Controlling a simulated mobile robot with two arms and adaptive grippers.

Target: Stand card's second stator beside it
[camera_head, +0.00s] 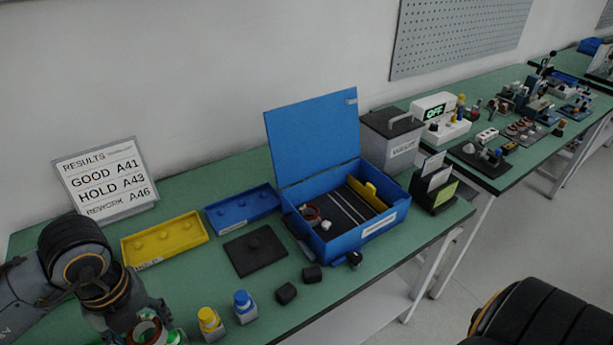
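A results card (106,178) leans at the back left and reads GOOD A41, HOLD A43, REWORK A46. My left gripper (145,326) is at the bottom left, pointing down, partly cut off by the frame edge.
A yellow tray (164,239) and a blue tray (242,208) lie behind a dark plate (255,250). A yellow-capped bottle (210,322), a blue-capped bottle (244,306) and dark blocks (286,293) stand at the front. A grey bin (391,137) is behind the box.

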